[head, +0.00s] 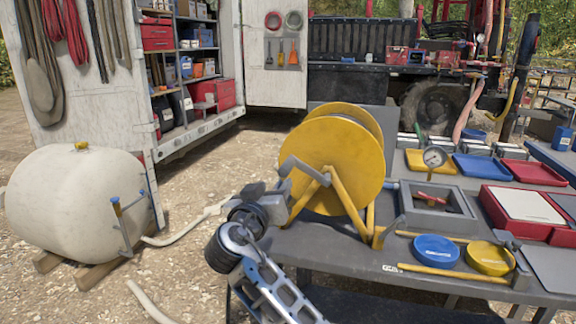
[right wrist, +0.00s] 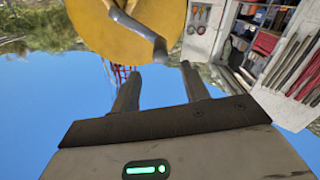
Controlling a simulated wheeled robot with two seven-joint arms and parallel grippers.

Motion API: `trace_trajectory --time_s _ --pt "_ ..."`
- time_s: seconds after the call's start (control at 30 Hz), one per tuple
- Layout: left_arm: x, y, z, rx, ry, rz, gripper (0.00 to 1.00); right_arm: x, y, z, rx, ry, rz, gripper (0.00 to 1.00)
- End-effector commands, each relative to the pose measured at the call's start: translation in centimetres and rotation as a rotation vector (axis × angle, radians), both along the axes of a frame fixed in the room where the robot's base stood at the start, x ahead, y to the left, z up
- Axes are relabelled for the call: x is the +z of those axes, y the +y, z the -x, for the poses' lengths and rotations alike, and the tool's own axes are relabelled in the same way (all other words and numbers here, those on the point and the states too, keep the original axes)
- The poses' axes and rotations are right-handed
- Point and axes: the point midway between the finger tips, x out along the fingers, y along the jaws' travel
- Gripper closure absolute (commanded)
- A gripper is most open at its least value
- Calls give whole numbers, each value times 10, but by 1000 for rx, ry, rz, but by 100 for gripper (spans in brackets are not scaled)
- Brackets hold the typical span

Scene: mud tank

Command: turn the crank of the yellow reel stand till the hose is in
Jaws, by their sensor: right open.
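The yellow reel stand (head: 345,150) stands on the grey table, its round flange facing me. Its grey crank (head: 303,170) sticks out on the left side of the reel. The crank also shows in the right wrist view (right wrist: 138,28), in front of the yellow flange (right wrist: 95,35). My right gripper (head: 268,198) is just below and left of the crank, open, with nothing between its fingers (right wrist: 160,88); the crank's end appears beyond the fingertips. A pale hose (head: 185,233) lies on the gravel; its link to the reel is hidden behind my gripper. My left gripper is out of view.
A white tank (head: 75,205) stands at left on wooden blocks. Gravel lies left of the table.

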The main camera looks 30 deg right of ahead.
Motion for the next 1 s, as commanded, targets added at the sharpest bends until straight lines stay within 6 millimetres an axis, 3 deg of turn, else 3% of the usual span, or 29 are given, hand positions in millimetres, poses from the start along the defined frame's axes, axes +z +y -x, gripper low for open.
trace_trajectory --time_s 0.3,0.5,0.7,1.0 --pt "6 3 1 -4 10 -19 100 3 -55 -45 -3 2 3 55" --pt "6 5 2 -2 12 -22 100 2 -78 -67 0 2 1 55" --pt "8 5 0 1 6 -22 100 0 -89 -75 1 2 0 55" --pt "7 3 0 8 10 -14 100 0 -90 -76 2 0 0 57"
